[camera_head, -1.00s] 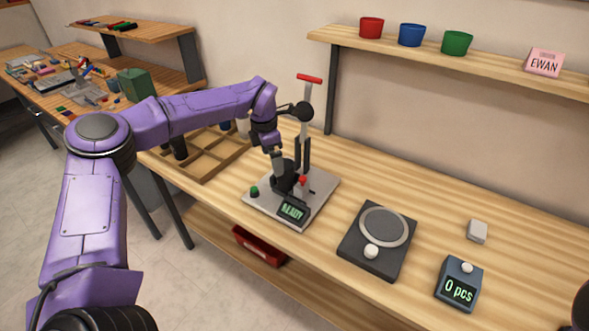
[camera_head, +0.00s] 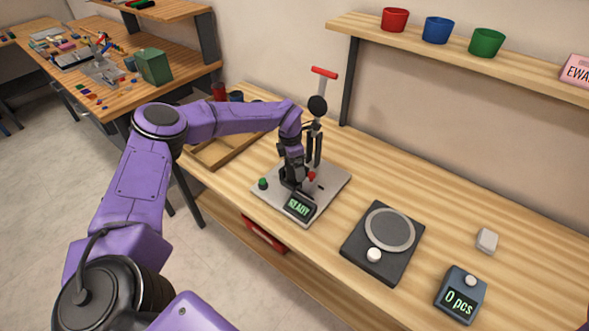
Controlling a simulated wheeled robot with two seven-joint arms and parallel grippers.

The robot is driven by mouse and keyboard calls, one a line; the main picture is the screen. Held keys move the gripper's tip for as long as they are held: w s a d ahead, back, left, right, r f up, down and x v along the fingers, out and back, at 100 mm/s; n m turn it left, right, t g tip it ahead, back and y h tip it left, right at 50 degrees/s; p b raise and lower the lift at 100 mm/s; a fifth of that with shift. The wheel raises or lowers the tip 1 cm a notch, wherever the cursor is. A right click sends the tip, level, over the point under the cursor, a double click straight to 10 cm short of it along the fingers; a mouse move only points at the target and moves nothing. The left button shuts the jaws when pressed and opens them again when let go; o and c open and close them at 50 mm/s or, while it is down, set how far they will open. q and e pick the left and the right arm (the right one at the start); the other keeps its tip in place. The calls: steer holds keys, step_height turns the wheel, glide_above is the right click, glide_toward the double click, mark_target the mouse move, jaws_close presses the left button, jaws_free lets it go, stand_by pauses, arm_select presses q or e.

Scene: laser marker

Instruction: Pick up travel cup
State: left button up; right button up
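My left gripper (camera_head: 291,186) is low over the metal base plate (camera_head: 328,196) of the marking machine, beside its red knob and READY display. Its fingers are dark and small there, so I cannot tell whether they are open or hold anything. Cups stand at the wooden divided tray (camera_head: 212,156) behind my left arm: a red one (camera_head: 219,91) and a dark blue one (camera_head: 236,96). My arm hides much of the tray. I cannot tell which cup is the travel cup. My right gripper is not in view.
The machine's post has a red handle (camera_head: 324,72). A dark round-plate device (camera_head: 381,244), a counter showing 0 pcs (camera_head: 461,294) and a small grey block (camera_head: 487,240) stand to the right. Red, blue and green pots (camera_head: 486,42) line the shelf. A red bin (camera_head: 263,234) sits below.

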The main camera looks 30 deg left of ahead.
arm_select(q)
steer(key=c, duration=0.7)
